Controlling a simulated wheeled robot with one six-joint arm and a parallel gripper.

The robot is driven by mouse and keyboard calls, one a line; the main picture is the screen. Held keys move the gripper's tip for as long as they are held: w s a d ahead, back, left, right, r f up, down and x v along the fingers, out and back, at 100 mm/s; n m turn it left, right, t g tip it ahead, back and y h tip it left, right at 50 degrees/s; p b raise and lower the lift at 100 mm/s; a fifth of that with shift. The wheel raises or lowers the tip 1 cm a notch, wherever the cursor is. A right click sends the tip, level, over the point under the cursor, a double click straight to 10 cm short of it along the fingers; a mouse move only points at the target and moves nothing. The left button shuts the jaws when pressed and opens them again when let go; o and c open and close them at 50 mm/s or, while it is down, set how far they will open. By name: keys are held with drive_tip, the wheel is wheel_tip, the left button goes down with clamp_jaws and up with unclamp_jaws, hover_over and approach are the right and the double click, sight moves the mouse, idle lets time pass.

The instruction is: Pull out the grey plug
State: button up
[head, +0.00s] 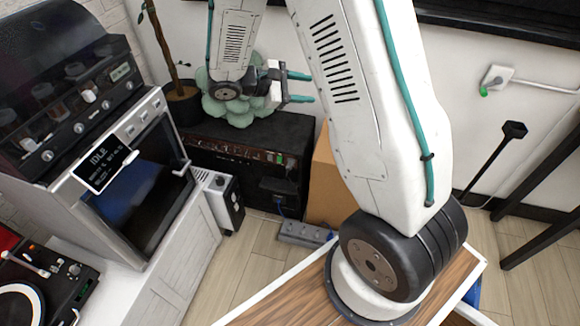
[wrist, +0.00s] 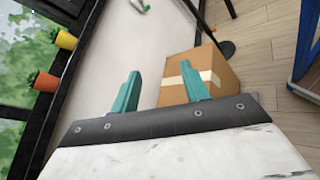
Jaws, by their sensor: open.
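I cannot make out a grey plug for certain. A pale wall fitting (head: 495,79) with a small grey part and a green tip is on the white wall at the right; a fitting with a green part also shows at the top of the wrist view (wrist: 140,6). A grey power strip (head: 302,233) lies on the floor by the box, with a blue cable near it; any plugs in it are too small to tell. My gripper (head: 308,87) is open and empty, up in front of the plant. Its teal fingers show apart in the wrist view (wrist: 160,68).
A cardboard box (head: 326,180) stands beside a black amplifier-like cabinet (head: 255,135); the box is also beyond my fingers in the wrist view (wrist: 222,72). An oven-like machine (head: 135,185) fills the left. A black pole (head: 490,165) and dark table legs (head: 545,235) stand at right.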

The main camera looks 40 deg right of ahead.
drive_tip(key=w+d+f+n+t+h, duration=0.1)
drive_tip(key=w+f+n+t+h, duration=0.15)
drive_tip(key=f, duration=0.35)
drive_tip(key=w+f+n+t+h, duration=0.1)
drive_tip(key=w+f+n, duration=0.2)
drive_tip(key=w+f, duration=0.15)
drive_tip(key=n+t+y, duration=0.3)
drive_tip(key=n+t, duration=0.9)
drive_tip(key=n, duration=0.1)
approach(288, 169)
drive_tip(key=x, duration=0.2)
drive_tip(key=shift+d+f, duration=0.1)
drive_tip(key=shift+f, duration=0.1)
drive_tip(key=shift+x, duration=4.55)
